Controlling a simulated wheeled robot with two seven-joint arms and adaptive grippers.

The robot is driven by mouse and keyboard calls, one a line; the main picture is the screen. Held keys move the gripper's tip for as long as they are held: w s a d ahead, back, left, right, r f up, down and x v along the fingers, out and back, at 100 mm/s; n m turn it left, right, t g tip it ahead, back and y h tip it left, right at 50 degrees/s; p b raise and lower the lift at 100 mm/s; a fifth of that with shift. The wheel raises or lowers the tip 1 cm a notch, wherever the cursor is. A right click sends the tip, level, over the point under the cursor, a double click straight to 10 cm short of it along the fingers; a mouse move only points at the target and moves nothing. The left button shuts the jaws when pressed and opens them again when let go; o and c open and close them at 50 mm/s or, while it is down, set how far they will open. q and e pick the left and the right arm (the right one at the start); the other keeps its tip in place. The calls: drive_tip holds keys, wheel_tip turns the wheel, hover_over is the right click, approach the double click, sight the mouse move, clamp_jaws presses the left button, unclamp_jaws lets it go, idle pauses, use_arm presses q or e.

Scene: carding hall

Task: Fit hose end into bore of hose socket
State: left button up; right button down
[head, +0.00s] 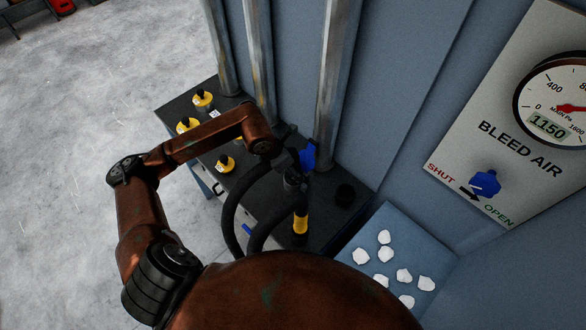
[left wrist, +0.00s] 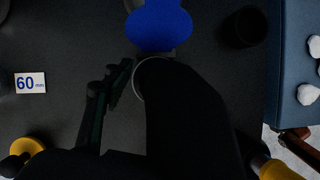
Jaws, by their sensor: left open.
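A thick black hose (left wrist: 185,115) runs through the left wrist view, and its upper end overlaps a pale ring (left wrist: 139,82) that looks like the rim of the hose socket. I cannot tell whether the hose end is inside the bore or only in front of it. A blue flap (left wrist: 158,25) stands just beyond the ring; it also shows in the head view (head: 308,157). In the head view the hose (head: 232,215) loops over the bench front. My left gripper (left wrist: 122,82) is open beside the hose, one dark finger visible, the other hidden. My right gripper is out of view.
The dark bench (head: 318,232) carries several yellow-and-black fittings (head: 225,163), a yellow-banded black piece (head: 300,223) and a black round cup (head: 345,194). Grey vertical pipes (head: 333,80) rise behind. A blue tray (head: 388,222) with white lumps lies at right, below the gauge panel (head: 510,130).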

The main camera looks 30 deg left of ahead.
use_arm(q)
drive_tip(key=v, duration=1.2)
drive_tip(key=shift+r, duration=0.1)
